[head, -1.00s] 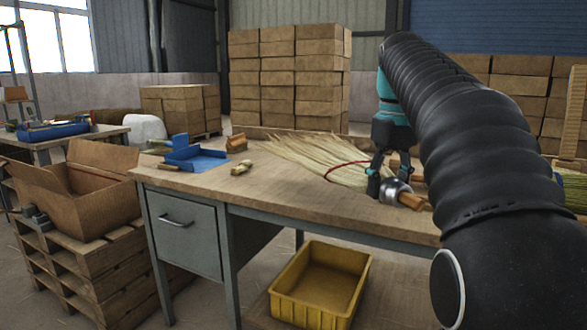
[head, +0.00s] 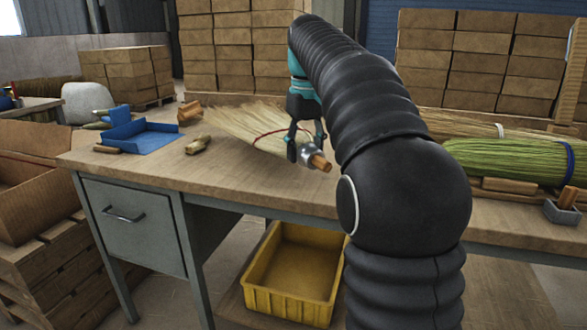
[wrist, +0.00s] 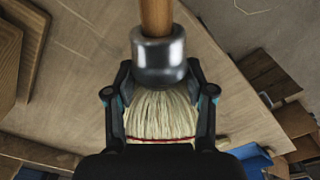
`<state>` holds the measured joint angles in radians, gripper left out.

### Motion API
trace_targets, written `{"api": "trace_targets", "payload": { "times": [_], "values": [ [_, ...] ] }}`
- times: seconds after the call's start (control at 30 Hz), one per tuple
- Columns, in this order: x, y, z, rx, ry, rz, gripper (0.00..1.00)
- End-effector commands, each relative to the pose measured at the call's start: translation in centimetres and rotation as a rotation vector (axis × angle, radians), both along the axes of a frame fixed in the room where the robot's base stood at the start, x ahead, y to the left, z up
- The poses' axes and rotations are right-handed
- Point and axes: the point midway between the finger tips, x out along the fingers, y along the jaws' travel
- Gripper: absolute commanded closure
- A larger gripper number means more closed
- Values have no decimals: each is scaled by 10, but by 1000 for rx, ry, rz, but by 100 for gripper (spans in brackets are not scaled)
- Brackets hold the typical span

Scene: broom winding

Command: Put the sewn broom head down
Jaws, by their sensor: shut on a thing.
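The sewn broom head (head: 238,122) is a pale straw fan with a red stitched band, a metal collar and a short wooden handle stub (head: 320,162). My gripper (head: 306,147) is shut on it near the collar, over the workbench (head: 200,175). The fan points to the back left and the stub to the front right. I cannot tell whether the straw touches the bench top. In the wrist view the collar (wrist: 158,62) and straw (wrist: 160,115) sit between my fingers; the lower part of the fan is hidden by my gripper.
A blue dustpan-like tray (head: 145,136) and a small tan bundle (head: 198,145) lie to the left on the bench. Green straw bundles (head: 515,160) lie to the right. A yellow bin (head: 293,275) stands below. Bare bench top shows in front of the broom head.

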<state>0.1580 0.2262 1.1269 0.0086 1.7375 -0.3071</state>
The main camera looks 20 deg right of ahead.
Motion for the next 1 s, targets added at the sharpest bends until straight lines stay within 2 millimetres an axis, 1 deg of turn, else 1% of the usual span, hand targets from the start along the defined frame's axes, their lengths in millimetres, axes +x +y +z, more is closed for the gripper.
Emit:
{"api": "trace_targets", "payload": {
  "times": [0.03, 0.1, 0.23, 0.33, 0.5, 0.6, 0.87, 0.9, 0.97, 1.0],
  "values": [
    [8, 5, -5, 0, 0, 3, 100],
    [16, 9, -10, 0, -1, 3, 100],
    [24, 14, -15, -1, -2, 0, 100],
    [26, 15, -22, 0, -1, 0, 100],
    [25, 15, -46, 0, -1, 0, 100],
    [25, 15, -55, 0, -2, 0, 100],
    [25, 14, -57, 0, -1, 0, 100],
    [25, 14, -58, 0, 1, 0, 39],
    [25, 14, -58, 0, 1, 0, 24],
    [25, 14, -58, 0, 0, 0, 21]
  ]
}}
